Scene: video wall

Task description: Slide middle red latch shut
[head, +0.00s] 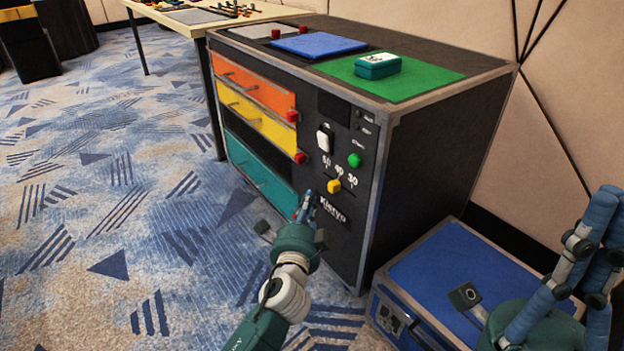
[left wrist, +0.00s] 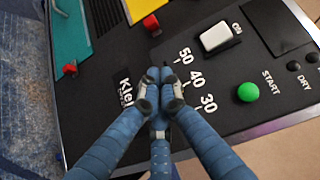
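The middle red latch (head: 300,158) is a small red block at the right edge of the yellow drawer (head: 252,118); in the left wrist view it is the red block (left wrist: 151,23) at the top. My left gripper (head: 308,203) is below it in front of the black panel. In the left wrist view the blue fingers (left wrist: 160,76) are pressed together with nothing seen between them, below the latch and apart from it. The yellow slider knob (head: 334,186) is hidden in the left wrist view. My right gripper (head: 606,200) is at the right edge, partly cut off.
Another red latch (head: 292,116) is beside the orange drawer (head: 255,85). A lower one (left wrist: 70,69) sits by the teal drawer (head: 262,170). A white switch (head: 324,140) and green button (head: 354,160) are near. A blue case (head: 450,265) stands right of the cabinet.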

